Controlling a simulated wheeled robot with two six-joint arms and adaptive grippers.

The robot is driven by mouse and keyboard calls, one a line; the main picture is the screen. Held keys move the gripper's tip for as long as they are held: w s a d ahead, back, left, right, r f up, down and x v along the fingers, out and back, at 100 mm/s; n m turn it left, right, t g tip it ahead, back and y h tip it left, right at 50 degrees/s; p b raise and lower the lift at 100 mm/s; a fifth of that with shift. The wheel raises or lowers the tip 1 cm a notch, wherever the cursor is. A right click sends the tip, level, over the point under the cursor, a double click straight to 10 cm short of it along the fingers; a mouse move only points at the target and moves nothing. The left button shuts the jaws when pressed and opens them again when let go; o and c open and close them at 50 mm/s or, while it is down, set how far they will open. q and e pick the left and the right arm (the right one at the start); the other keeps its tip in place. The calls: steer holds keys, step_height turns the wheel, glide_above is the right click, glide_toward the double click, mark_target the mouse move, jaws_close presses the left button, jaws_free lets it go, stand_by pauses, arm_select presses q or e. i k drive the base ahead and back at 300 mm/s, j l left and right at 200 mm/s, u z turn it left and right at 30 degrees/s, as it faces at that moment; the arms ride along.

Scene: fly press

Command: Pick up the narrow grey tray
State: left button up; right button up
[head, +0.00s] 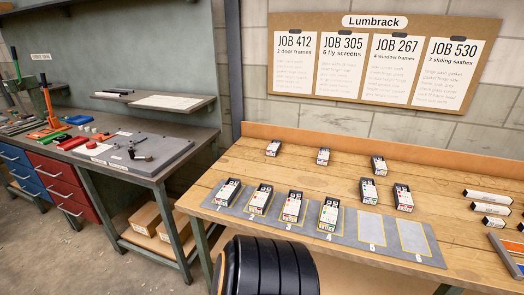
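I cannot tell for sure which thing is the narrow grey tray. A long grey mat (372,243) with numbered, yellow-edged places lies along the front of the wooden bench. Small black-and-white boxes stand on its places 1 to 4, such as the box on place 4 (330,216). Places 5 and 6 are bare. At the right edge, a grey-edged object (507,259) with an orange strip is cut off by the picture. A thick grey slab (172,158) with small dark parts lies on the left bench. Neither of my grippers is in view.
More boxes (379,165) stand behind the mat. White-and-black cartons (488,196) lie at the right. A black ribbed rounded shape (265,270) is at the bottom front. The wooden bench (290,172) has bare room between boxes. A shelf (155,103) hangs above the left bench.

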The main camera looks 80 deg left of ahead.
mark_target(226, 194)
steer(key=u, duration=3.1)
steer(key=i+j+z, duration=0.15)
steer(key=j, duration=0.3)
steer(key=i+j+z, duration=0.15)
steer(key=j, duration=0.3)
steer(key=i+j+z, duration=0.15)
steer(key=j, duration=0.35)
steer(key=i+j+z, duration=0.15)
steer(key=j, duration=0.35)
steer(key=i+j+z, duration=0.15)
steer(key=j, duration=0.35)
steer(key=k, duration=0.05)
